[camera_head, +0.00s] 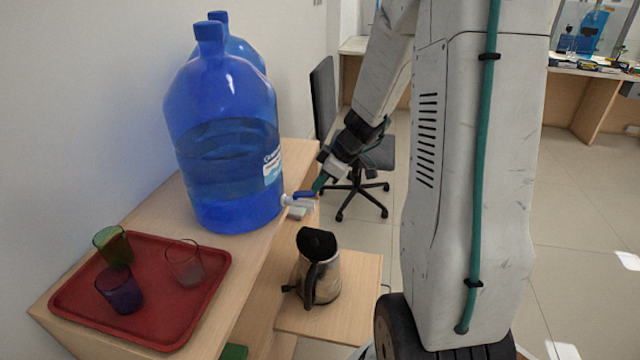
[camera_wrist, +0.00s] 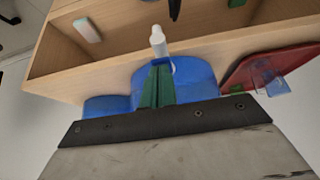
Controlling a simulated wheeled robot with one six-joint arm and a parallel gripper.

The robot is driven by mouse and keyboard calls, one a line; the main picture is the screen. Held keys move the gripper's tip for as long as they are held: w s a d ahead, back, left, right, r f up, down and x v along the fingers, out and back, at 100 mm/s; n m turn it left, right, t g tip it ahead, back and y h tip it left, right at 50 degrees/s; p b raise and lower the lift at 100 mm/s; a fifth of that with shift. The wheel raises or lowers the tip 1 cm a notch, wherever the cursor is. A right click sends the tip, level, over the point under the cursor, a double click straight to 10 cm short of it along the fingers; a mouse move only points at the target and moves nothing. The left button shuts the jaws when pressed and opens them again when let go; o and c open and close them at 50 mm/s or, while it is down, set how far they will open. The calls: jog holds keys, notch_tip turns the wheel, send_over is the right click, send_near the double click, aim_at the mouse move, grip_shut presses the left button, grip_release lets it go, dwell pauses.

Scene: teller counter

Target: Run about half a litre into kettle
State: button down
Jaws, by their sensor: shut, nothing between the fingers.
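In the wrist view the shut fingers (camera_wrist: 157,85) overlap the bottle (camera_wrist: 195,75) beside the white tap (camera_wrist: 158,38); contact is unclear.
A second blue bottle (camera_head: 240,48) stands behind the first. A red tray (camera_head: 165,335) with a green glass (camera_head: 113,246), a purple glass (camera_head: 120,290) and a clear glass (camera_head: 184,264) lies at left. An office chair (camera_head: 378,155) stands behind my arm. Open floor lies right.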

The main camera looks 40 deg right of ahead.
jog(key=shift+r, duration=0.1)
jog(key=shift+w+r, duration=0.1)
jog(key=shift+r, duration=0.2)
jog(key=r, duration=0.2)
jog(key=shift+w+a+r, duration=0.3)
jog(key=shift+w+r, duration=0.05)
jog(key=v, duration=1)
jog(key=shift+r, duration=0.2)
dwell(0.8)
